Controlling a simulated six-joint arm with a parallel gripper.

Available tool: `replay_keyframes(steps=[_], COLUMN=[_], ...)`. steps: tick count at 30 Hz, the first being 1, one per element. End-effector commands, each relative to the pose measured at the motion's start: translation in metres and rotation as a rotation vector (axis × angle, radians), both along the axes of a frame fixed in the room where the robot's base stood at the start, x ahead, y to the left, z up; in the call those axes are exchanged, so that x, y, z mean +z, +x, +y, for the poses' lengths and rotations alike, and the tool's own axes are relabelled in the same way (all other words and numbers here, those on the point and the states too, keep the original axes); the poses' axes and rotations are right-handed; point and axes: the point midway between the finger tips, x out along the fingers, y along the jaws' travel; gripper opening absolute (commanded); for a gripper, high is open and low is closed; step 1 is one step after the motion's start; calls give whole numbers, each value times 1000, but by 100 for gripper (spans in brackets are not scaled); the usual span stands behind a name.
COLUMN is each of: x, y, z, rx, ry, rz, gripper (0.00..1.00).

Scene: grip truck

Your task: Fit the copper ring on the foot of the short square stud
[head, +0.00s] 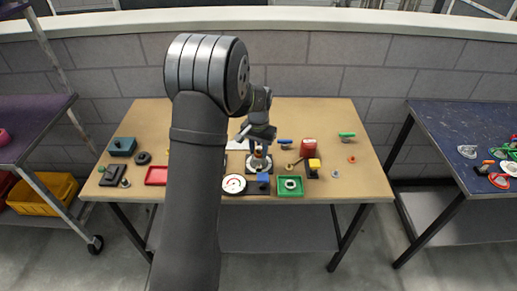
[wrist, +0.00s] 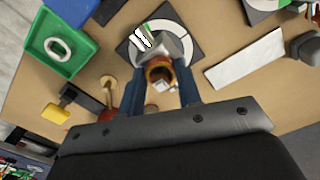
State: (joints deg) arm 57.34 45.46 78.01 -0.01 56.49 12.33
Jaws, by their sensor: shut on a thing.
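The copper ring (wrist: 158,69) is between the two blue fingers of my gripper (wrist: 160,92), which is shut on it. In the wrist view, a pale metal piece shows within and just below the ring; I cannot tell whether the ring is around the stud or in front of it. A grey square-sided metal stud (wrist: 176,46) stands on a dark square plate with a pale round dial (wrist: 128,50), beside the ring.

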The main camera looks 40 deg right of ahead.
Motion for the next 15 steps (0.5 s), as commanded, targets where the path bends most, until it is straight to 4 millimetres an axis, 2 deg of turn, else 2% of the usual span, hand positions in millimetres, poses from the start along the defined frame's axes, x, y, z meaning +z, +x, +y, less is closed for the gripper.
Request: replay_keyframes(steps=[6,7,10,15], x=[-3,-3,-3,-3], y=[0,0,0,0], z=[0,0,0,0], rx=[0,0,0,0], ry=[0,0,0,0], rz=[0,0,0,0], gripper=[5,35,55,57])
